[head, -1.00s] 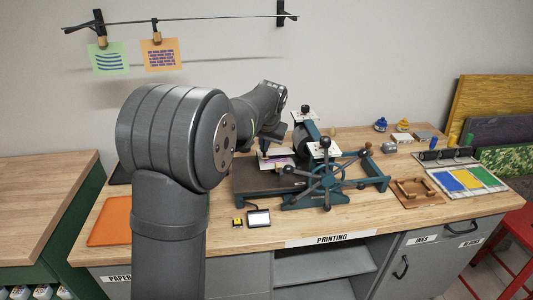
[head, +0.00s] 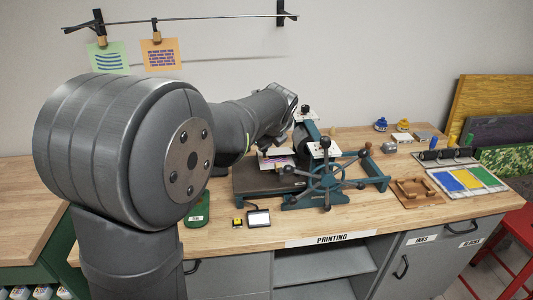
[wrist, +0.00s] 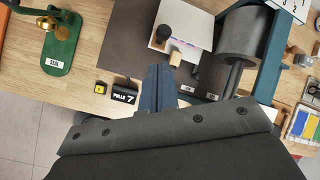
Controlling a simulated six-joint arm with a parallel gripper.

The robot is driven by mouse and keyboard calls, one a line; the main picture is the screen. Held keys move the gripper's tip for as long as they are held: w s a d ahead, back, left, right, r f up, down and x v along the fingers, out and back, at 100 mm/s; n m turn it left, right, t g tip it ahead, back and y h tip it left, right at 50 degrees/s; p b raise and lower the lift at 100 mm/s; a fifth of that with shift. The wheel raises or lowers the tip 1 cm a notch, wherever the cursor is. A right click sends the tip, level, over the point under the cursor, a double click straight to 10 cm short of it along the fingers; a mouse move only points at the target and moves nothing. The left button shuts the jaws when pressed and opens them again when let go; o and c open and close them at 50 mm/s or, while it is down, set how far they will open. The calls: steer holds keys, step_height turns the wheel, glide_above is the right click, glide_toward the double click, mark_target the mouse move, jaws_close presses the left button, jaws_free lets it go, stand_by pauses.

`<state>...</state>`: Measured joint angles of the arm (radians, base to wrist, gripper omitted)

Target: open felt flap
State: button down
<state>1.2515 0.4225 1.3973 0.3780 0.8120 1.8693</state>
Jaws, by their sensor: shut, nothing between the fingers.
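The felt flap (wrist: 190,22) looks like a pale sheet on the dark press bed (wrist: 128,35), with a pinkish print (wrist: 190,49) showing along its near edge. In the head view the pale sheet (head: 270,153) lies beside the roller, partly behind my arm. I cannot tell how far it is raised. A dark round knob (wrist: 163,33) and a tan peg (wrist: 175,59) stand at its near edge. My gripper (wrist: 158,68) is shut and empty, its tips just short of the peg. Whether they touch anything is unclear.
The press roller (wrist: 247,35) and spoked wheel (head: 325,180) stand right of the sheet. A counter reading PULLS 7 (wrist: 124,96) and a green seal press (wrist: 60,45) are on the bench to the left. Ink pads (head: 462,180) lie at far right.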

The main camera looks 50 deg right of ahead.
mark_target(265, 151)
steer(key=w+d+f+m, duration=0.1)
steer(key=f+m, duration=0.1)
steer(key=w+d+f+m, duration=0.1)
steer(key=f+m, duration=0.1)
steer(key=w+d+f+m, duration=0.1)
steer(key=f+m, duration=0.2)
steer(key=shift+h, duration=0.3)
stand_by(0.4)
steer(key=shift+w+d+r, duration=0.25)
steer(key=shift+w+r, duration=0.05)
steer(key=shift+r, duration=0.25)
stand_by(0.6)
steer(key=shift+w+d+r, duration=0.3)
steer(key=shift+w+r, duration=0.05)
steer(key=shift+r, duration=0.2)
steer(key=shift+w+d+r, duration=0.3)
steer(key=shift+w+r, duration=0.05)
steer(key=shift+r, duration=0.2)
steer(key=w+d+r, duration=0.3)
steer(key=w+d, duration=0.5)
steer(key=d, duration=0.1)
steer(key=shift+w+r, duration=0.35)
steer(key=shift+r, duration=0.15)
